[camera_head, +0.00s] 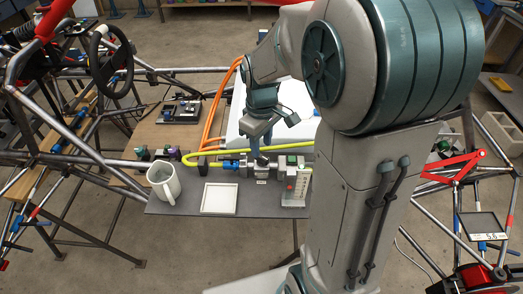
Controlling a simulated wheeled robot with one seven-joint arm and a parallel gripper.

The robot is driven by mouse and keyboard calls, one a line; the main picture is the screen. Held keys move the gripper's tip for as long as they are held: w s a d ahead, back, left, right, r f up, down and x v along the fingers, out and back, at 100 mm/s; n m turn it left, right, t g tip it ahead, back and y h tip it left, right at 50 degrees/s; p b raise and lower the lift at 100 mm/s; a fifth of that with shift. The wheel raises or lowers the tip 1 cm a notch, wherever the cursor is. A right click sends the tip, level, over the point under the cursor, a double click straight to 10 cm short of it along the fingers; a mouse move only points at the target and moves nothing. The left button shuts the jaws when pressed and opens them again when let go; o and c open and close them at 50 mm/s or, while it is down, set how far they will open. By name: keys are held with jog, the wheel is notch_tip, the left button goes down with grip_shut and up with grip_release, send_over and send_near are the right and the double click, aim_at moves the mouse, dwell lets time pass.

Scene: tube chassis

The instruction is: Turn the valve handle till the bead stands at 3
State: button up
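The valve (262,170) sits in a pipe line near the front edge of the grey board, with blue fittings (231,165) on its left. Its handle is largely hidden by my gripper. My gripper (262,156) points down from above at the valve. It is too small to tell whether its fingers are open or shut, or whether they touch the handle. A pale upright gauge block (295,186) with a green top stands right of the valve. A small red spot shows on it, perhaps the bead. The scale numbers are too small to read.
A white mug (164,181) and a white square tray (219,199) stand left of the valve. A yellow hose (205,156) and orange hoses (213,112) run behind it. Steel tubes of the chassis (70,140) surround the board. My arm covers the right side.

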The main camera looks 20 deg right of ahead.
aim_at(261, 156)
jog(key=shift+f, duration=2.05)
grip_shut()
jog(key=shift+m+b, duration=0.35)
jog(key=shift+m, duration=0.55)
grip_release()
